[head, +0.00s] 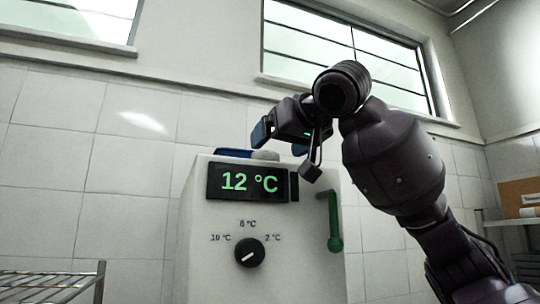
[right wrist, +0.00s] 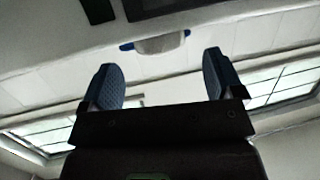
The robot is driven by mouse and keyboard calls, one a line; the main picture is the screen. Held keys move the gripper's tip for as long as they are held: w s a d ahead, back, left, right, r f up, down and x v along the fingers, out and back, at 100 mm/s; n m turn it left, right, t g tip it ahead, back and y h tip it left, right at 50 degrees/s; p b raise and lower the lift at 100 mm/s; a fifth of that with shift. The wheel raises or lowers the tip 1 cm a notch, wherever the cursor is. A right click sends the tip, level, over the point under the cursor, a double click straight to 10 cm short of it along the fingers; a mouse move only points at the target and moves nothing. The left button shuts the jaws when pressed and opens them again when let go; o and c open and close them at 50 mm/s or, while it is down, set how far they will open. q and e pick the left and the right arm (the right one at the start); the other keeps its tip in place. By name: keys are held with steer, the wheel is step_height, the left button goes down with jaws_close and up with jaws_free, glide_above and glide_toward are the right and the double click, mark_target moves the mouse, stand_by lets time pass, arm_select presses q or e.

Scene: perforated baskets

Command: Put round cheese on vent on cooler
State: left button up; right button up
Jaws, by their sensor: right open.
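The white cooler (head: 215,235) stands against the tiled wall, its display reading 12 °C. A pale rounded piece (head: 265,155), which looks like the round cheese, sits on its top edge beside a blue piece (head: 232,153), perhaps the vent. In the right wrist view the pale piece (right wrist: 160,45) shows with blue (right wrist: 127,46) at both sides; I cannot tell whether it rests on the blue piece. My right gripper (head: 283,140) is just above the cooler top, open and empty. Its blue-padded fingers (right wrist: 163,80) are apart from the pale piece. My left gripper is out of view.
The cooler front has a black dial (head: 249,252) and a green handle (head: 334,225) at its right. A metal wire rack (head: 70,275) stands at lower left. A shelf with boxes (head: 520,195) is at far right. The space above the cooler's left side is clear.

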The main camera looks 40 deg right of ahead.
steer(key=s+r+b, duration=0.1)
steer(key=s, duration=0.6)
steer(key=shift+s+a+r, duration=0.15)
steer(key=shift+a+r, duration=0.05)
steer(key=shift+r, duration=0.05)
